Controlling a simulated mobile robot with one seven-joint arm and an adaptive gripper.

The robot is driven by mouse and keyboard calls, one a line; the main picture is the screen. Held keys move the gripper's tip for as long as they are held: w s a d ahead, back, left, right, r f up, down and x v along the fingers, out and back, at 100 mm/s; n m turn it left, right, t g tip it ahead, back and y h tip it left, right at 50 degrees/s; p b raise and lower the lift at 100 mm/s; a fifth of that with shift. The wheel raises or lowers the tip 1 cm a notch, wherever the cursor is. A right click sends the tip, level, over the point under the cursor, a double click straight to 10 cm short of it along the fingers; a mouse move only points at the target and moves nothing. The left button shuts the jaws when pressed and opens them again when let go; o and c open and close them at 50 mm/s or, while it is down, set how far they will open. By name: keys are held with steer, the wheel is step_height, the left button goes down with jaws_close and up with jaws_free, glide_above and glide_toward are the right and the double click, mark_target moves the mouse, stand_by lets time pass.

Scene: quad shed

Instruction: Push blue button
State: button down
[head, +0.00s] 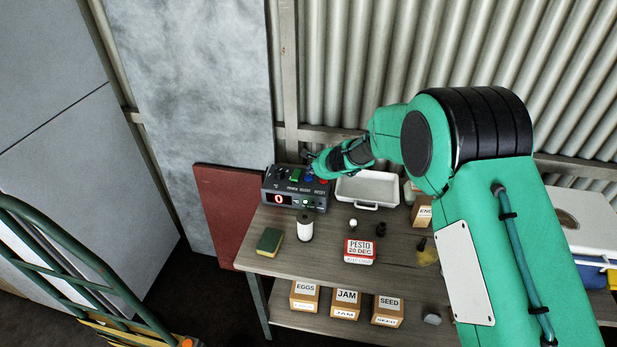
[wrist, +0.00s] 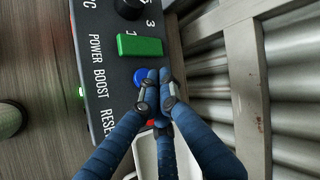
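The blue button (wrist: 140,76) is a round cap on top of a dark control box (wrist: 101,60), beside the word BOOST. It is partly covered by my fingers in the wrist view. A green rectangular button (wrist: 140,45) is on one side of it and a red button (wrist: 151,123) on the other, mostly hidden. My gripper (wrist: 155,82) has its blue fingers drawn together and empty, with the tips over the edge of the blue button. I cannot tell if they touch it. In the head view my gripper (head: 315,163) is above the box's back edge.
The box stands on a wooden table (head: 285,250), its red display (head: 279,199) reading 0. A white tray (head: 367,190) is close on its right. A corrugated wall is behind.

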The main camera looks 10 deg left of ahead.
steer(key=shift+r+p, duration=1.55)
steer(key=shift+r, duration=1.2)
steer(key=shift+r, duration=0.1)
step_height(320, 180, up, 16)
steer(key=n, duration=0.3)
glide_above(312, 178)
steer(key=s+d, duration=0.8)
steer(key=s, duration=0.1)
steer(key=s+d+r+n, duration=0.3)
steer(key=s+d+r, duration=0.55)
steer(key=s, duration=0.35)
steer(key=s+d+n+h, duration=0.1)
steer(key=s+d+h, duration=0.1)
steer(key=s+d, duration=0.5)
steer(key=s+d+r+n+h, duration=0.1)
steer(key=s+d, duration=0.6)
steer(key=s, duration=0.7)
steer(key=s+d+n+g+h, duration=0.1)
steer(key=s+d+h, duration=0.2)
steer(key=s+d, duration=0.4)
steer(key=s, duration=0.4)
steer(key=shift+r, duration=0.25)
